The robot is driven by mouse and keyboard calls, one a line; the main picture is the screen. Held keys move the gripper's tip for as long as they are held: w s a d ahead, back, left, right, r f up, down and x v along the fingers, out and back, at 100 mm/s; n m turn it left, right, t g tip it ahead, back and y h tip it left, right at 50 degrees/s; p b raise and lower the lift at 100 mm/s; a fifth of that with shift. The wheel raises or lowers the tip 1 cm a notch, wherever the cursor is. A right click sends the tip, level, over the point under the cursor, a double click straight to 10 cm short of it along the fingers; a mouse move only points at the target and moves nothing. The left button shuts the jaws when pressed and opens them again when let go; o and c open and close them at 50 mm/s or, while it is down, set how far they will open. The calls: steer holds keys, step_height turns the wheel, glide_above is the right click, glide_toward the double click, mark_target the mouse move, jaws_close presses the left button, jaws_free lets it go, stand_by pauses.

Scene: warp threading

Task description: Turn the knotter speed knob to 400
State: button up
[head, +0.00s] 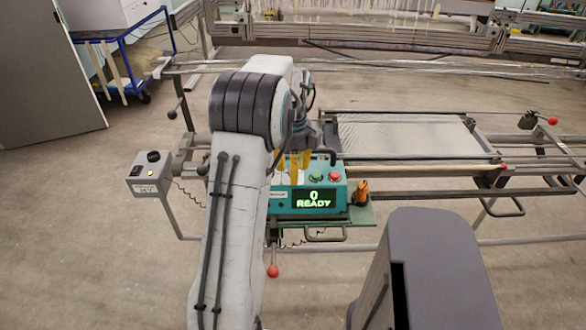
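The knotter is a teal box (333,190) with a green-lit display (314,199) that reads "0" and "READY". A green button (316,178) and a red button (335,177) sit on its top. A small grey control box (150,176) at the left carries a black knob (153,156) and a yellow light; its label is too small to read. I cannot tell if this is the speed knob. My gripper (293,166), with yellow fingers, is over the knotter's left part, well right of the grey box. My arm hides the knotter's left end. The finger gap is unclear.
A flat frame (405,135) with rails and red-ended levers extends right of the knotter. An orange item (362,192) stands at the knotter's right end. A blue cart (128,75) is at the back left. Open floor (80,240) lies at the front left.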

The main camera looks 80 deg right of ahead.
jaws_close()
steer(key=shift+m, duration=0.8)
steer(key=shift+o, duration=1.4)
jaws_free()
step_height(320, 180, up, 12)
